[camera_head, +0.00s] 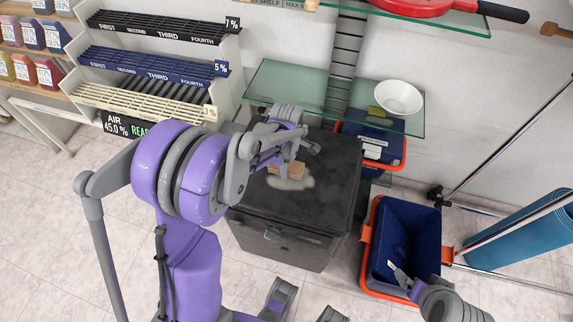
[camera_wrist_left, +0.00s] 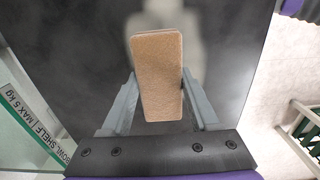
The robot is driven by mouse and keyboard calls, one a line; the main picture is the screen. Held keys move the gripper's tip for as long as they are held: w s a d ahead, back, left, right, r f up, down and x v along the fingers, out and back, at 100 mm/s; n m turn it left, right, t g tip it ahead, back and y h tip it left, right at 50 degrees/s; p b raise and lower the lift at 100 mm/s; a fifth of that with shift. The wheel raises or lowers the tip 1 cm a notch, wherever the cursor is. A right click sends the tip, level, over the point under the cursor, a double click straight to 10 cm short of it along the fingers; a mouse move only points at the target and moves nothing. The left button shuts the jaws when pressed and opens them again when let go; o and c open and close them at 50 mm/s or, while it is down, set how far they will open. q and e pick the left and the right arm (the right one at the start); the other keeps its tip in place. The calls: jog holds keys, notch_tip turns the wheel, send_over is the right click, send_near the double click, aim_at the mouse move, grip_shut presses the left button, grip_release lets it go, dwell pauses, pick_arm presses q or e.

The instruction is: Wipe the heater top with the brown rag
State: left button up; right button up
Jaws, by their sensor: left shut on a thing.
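The heater (camera_head: 330,195) is a dark grey box with a flat, dark top, standing at the centre of the head view. A pale smudge (camera_head: 290,184) lies on its top, beside and partly under the brown rag (camera_head: 288,170). My left gripper (camera_head: 290,160) is over the heater top, shut on the rag. In the left wrist view the rag (camera_wrist_left: 158,80) is a tan, block-like pad between the two grey fingers, with a pale patch (camera_wrist_left: 165,18) beyond it. I cannot tell whether it touches the top. My right gripper (camera_head: 402,275) is at the lower right, by the blue bin; its jaw opening is unclear.
A blue bin (camera_head: 428,222) with orange trim stands right of the heater. A glass shelf (camera_head: 290,85) with a white bowl (camera_head: 398,97) is behind it. Slatted racks (camera_head: 150,65) are at left. A rolled blue mat (camera_head: 525,232) lies at right.

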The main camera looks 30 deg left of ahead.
pick_arm(q)
jog(key=shift+f+b, duration=0.55)
jog(key=shift+f, duration=0.15)
jog(key=o, duration=1.4)
jog(key=shift+c, duration=0.3)
jog(key=shift+c, duration=1.3)
jog(key=shift+r, duration=0.25)
jog(key=shift+r+p, duration=0.3)
